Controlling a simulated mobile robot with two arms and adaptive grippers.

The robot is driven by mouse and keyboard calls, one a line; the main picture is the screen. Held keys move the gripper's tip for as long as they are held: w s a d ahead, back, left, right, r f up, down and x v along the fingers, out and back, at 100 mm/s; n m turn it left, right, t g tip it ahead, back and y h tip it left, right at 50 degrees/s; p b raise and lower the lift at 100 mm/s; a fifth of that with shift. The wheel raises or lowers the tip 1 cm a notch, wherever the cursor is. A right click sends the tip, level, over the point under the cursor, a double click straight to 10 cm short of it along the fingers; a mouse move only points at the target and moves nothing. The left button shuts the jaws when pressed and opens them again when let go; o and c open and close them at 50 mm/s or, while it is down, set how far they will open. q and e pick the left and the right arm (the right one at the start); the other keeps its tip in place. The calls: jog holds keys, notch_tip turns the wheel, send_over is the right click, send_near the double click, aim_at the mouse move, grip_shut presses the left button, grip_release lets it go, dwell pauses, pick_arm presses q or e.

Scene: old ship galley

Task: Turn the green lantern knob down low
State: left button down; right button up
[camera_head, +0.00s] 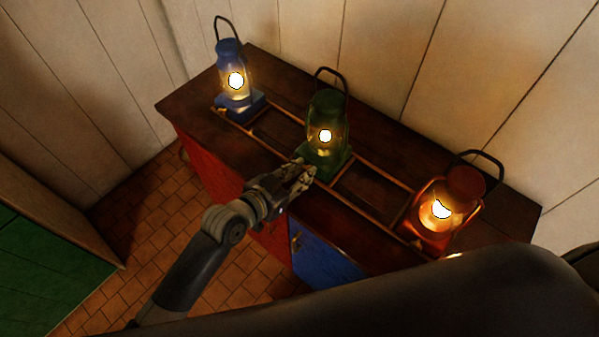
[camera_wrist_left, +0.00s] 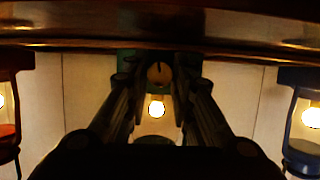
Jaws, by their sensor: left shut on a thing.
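The green lantern (camera_head: 326,137) stands lit in the middle of the dark wooden counter, between two other lanterns. My left gripper (camera_head: 303,176) reaches its base from the front and is shut on the lantern's knob. The left wrist view, which is upside down, shows the round brass-coloured knob (camera_wrist_left: 159,73) between the fingertips of the left gripper (camera_wrist_left: 160,78), with the glowing flame behind. In the head view the fingers hide the knob. How far the knob is turned cannot be told. My right gripper is not in view.
A lit blue lantern (camera_head: 232,75) stands at the left end of the counter (camera_head: 275,80), and a lit red-orange lantern (camera_head: 447,212) at the right. They also show at the sides of the wrist view. Low wooden rails (camera_head: 378,176) run along the counter top. Plank walls stand behind.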

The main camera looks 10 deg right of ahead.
pick_arm(q)
jog(key=shift+w+n+g, duration=0.15)
jog(key=shift+n+g, duration=0.15)
jog(key=shift+n, duration=0.1)
jog(key=shift+a+f+n+g+h+b, duration=0.15)
jog(key=shift+n+g+h+b, duration=0.25)
jog(key=shift+n+b, duration=0.3)
jog(key=c, duration=1.4)
grip_release()
jog(key=shift+o, duration=0.2)
jog(key=v, duration=1.2)
jog(key=shift+w, duration=0.1)
